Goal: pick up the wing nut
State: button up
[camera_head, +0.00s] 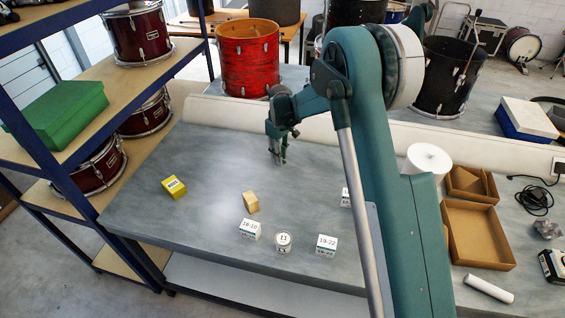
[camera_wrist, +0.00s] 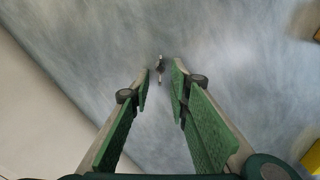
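The wing nut (camera_wrist: 159,68) shows in the wrist view as a small, thin metallic piece on the grey bench top, in line with the gap between my fingertips. My gripper (camera_wrist: 161,76) is open, with a green-padded finger on either side of that gap and space between each finger and the nut. Whether the fingertips are level with the nut or still above it, I cannot tell. In the head view my gripper (camera_head: 278,158) points down over the back middle of the bench; I cannot make out the nut there.
The bench (camera_head: 150,225) is clear around my gripper. A yellow box (camera_head: 174,187), a wooden block (camera_head: 251,202), labelled white boxes (camera_head: 249,230) (camera_head: 326,245) and a round white container (camera_head: 283,243) stand nearer the front. A cardboard tray (camera_head: 477,235) lies right.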

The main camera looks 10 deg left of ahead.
jog(key=c, duration=0.6)
jog(key=shift+r, duration=0.1)
jog(key=shift+r+p, duration=0.3)
jog(key=shift+r, duration=4.65)
